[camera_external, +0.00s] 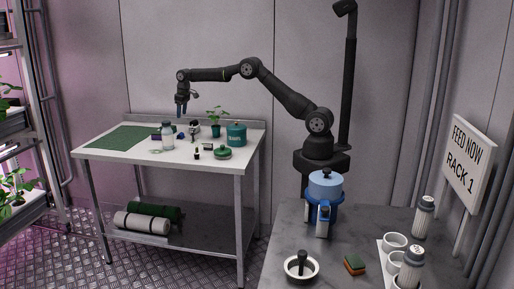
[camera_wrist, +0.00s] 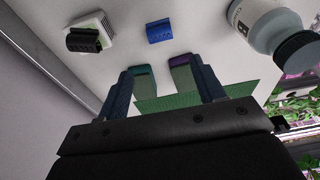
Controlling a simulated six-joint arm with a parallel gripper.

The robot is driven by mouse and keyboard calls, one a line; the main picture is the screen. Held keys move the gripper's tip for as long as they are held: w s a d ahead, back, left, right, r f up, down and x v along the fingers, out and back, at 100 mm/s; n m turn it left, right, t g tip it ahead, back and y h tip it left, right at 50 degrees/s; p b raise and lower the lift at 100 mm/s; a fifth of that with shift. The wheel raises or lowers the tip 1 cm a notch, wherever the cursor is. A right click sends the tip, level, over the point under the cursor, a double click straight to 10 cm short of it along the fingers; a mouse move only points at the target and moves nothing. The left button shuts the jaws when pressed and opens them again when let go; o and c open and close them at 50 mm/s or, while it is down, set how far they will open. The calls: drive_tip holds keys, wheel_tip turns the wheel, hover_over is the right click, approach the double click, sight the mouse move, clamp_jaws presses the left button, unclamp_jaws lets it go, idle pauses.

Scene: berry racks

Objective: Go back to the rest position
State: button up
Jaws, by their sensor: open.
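My gripper (camera_external: 182,103) hangs above the back of the white table (camera_external: 100,155) at the left in the external view, at the end of my outstretched arm. In the wrist view its two dark blue fingers (camera_wrist: 160,85) stand apart, with nothing held between them. A green mat (camera_wrist: 210,95) shows behind and between the fingers. A small blue block (camera_wrist: 159,31) lies on the table beyond the fingertips.
Near the gripper stand a white bottle (camera_external: 168,136), a green pot (camera_external: 236,134), a potted plant (camera_external: 216,122) and a green lid (camera_external: 223,154). A white and black item (camera_wrist: 90,33) lies upper left. The grey counter (camera_external: 290,235) holds a blue canister (camera_external: 325,187), bowl (camera_external: 301,266) and mugs.

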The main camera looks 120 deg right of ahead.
sight(181, 133)
drive_tip(key=f, duration=0.4)
drive_tip(key=w+f, duration=0.1)
drive_tip(key=f, duration=0.3)
drive_tip(key=d+f, duration=0.1)
drive_tip(key=f, duration=0.3)
drive_tip(key=shift+w+d+f, duration=0.1)
drive_tip(key=shift+w+f, duration=0.05)
wheel_tip(181, 133, up, 2)
drive_tip(key=shift+r, duration=0.8)
drive_tip(key=shift+f, duration=0.1)
